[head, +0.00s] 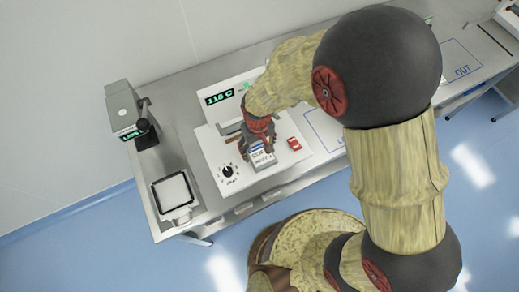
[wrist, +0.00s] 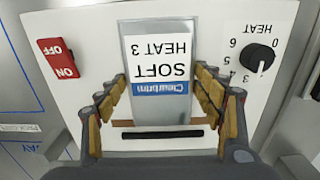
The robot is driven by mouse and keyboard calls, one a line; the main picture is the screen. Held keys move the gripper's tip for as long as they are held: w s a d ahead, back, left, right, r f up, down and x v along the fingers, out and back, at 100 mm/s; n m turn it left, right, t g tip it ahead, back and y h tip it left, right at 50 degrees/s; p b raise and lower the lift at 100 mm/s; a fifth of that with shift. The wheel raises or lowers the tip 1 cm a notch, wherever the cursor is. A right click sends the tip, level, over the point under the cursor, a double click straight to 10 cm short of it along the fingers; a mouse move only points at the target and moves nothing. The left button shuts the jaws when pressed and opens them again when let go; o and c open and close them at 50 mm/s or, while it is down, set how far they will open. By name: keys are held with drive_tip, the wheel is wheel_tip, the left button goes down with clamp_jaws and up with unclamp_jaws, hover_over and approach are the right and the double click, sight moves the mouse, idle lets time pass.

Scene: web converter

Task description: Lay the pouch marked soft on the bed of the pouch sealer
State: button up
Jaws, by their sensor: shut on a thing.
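The pouch marked SOFT, HEAT 3 (wrist: 157,60) is silvery with a white label and a blue band. In the wrist view it stands out between the two fingers of my gripper (wrist: 160,105), which is shut on it. In the head view the pouch (head: 262,157) and my gripper (head: 262,140) are over the front middle of the white pouch sealer (head: 212,150). Whether the pouch touches the sealer is unclear. A dark bar (wrist: 155,134) crosses the wrist view below the pouch. My arm hides part of the sealer's back.
The sealer has a heat dial (wrist: 259,57) and a red ON/OFF switch (wrist: 58,58). A green display reading 116 C (head: 220,97) stands behind. A grey device (head: 124,108) and a square pan (head: 173,191) are at left. The bench's OUT area (head: 461,58) is at far right.

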drive_tip(key=shift+w+a+f, duration=0.1)
drive_tip(key=shift+w+a, duration=0.25)
drive_tip(key=shift+w, duration=0.2)
drive_tip(key=shift+w+a, duration=0.3)
drive_tip(key=shift+w, duration=0.25)
drive_tip(key=o, duration=1.3)
wheel_tip(320, 180, up, 12)
